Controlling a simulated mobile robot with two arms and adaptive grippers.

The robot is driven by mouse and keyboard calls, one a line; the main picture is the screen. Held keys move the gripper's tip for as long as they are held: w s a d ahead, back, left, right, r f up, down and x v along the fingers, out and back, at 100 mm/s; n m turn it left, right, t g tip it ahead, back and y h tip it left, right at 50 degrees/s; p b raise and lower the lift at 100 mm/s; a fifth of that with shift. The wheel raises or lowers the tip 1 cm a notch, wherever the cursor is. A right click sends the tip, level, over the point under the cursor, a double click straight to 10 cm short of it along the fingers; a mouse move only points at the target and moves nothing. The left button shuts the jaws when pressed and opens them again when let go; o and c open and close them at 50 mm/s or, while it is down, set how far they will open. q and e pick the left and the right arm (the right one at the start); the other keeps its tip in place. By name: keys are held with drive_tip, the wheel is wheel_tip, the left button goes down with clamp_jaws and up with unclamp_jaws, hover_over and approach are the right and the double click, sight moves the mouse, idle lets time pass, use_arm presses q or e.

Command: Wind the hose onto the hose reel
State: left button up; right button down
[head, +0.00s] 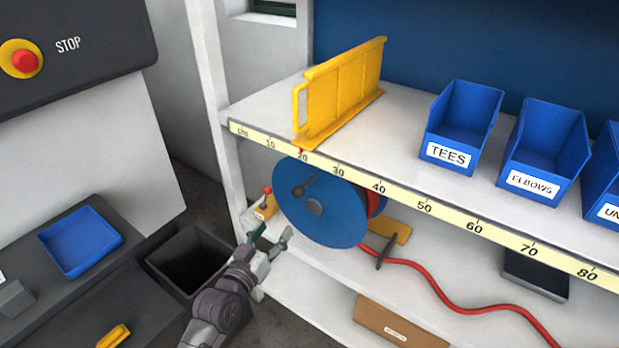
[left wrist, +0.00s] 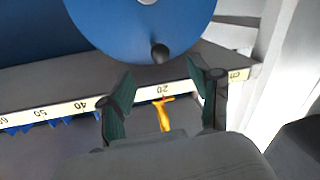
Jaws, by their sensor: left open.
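The hose reel (head: 345,218) is a blue disc with a grey hub, standing under the front edge of the upper shelf. A dark crank knob (head: 305,186) sticks out from its face. In the left wrist view the disc (left wrist: 130,25) and the dark knob (left wrist: 160,53) show beyond the fingers. The red hose (head: 430,280) runs from behind the disc to the right along the lower shelf. My left gripper (head: 271,238) is open and empty, just left of and below the disc; its fingers (left wrist: 160,78) are spread in the left wrist view. My right gripper is not in view.
A yellow divider (head: 340,95) and blue bins (head: 465,128) stand on the upper shelf, with a numbered scale strip (head: 425,205) on its edge. A red-topped lever (head: 267,189) stands left of the reel. A dark open bin (head: 190,262) and a cardboard box (head: 395,325) are lower down.

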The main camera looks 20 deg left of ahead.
sight(295, 197)
use_arm(q)
drive_tip(key=w, duration=0.4)
drive_tip(key=w+d, duration=0.1)
drive_tip(key=w, duration=0.4)
drive_tip(key=w+d+r+p, duration=0.1)
drive_tip(key=w, duration=0.3)
drive_tip(key=shift+w+d+r, duration=0.1)
drive_tip(key=shift+w+d, duration=0.05)
drive_tip(key=shift+w, duration=0.1)
clamp_jaws()
